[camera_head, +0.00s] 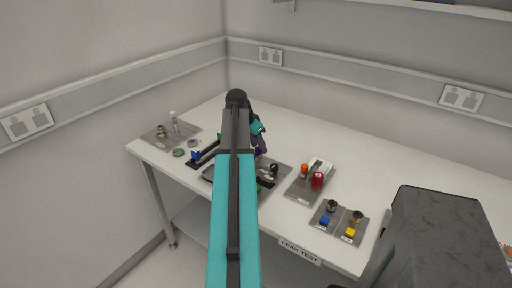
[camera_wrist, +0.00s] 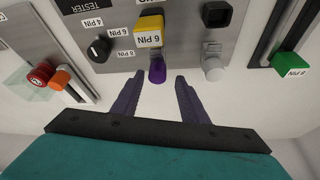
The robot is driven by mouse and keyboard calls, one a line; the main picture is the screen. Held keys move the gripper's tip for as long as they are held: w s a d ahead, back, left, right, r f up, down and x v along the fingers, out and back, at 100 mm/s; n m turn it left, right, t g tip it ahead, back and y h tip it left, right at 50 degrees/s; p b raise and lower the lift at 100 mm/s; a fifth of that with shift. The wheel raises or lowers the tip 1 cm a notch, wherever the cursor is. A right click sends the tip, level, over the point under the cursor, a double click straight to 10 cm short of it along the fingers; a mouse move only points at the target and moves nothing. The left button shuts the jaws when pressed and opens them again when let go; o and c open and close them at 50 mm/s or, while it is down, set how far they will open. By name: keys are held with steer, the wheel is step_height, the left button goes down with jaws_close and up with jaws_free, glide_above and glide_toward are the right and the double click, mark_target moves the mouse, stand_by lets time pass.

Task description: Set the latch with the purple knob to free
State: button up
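The purple knob (camera_wrist: 157,72) shows in the wrist view, on the latch below a yellow block labelled 6 PIN (camera_wrist: 149,30) on a grey panel. My gripper (camera_wrist: 160,82) is open, with its two dark purple fingers reaching toward the knob, one on each side of it in the picture. I cannot tell whether the fingers touch it. In the head view, my teal arm covers much of the panel, and my gripper (camera_head: 259,150) is mostly hidden behind it.
A white knob (camera_wrist: 213,70) sits right of the purple one. A black rotary knob (camera_wrist: 98,49) is to the left. A green block (camera_wrist: 292,60) stands at the right. Red (camera_head: 317,180) and orange (camera_head: 304,170) parts stand on a neighbouring plate. A dark grey box (camera_head: 440,240) is at front right.

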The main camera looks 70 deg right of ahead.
steer(key=shift+a+r, duration=0.1)
steer(key=shift+a+r, duration=0.1)
steer(key=shift+r, duration=0.05)
steer(key=b+v, duration=0.2)
steer(key=v, duration=1.1)
steer(key=shift+r, duration=0.2)
steer(key=shift+w, duration=0.1)
stand_by(0.4)
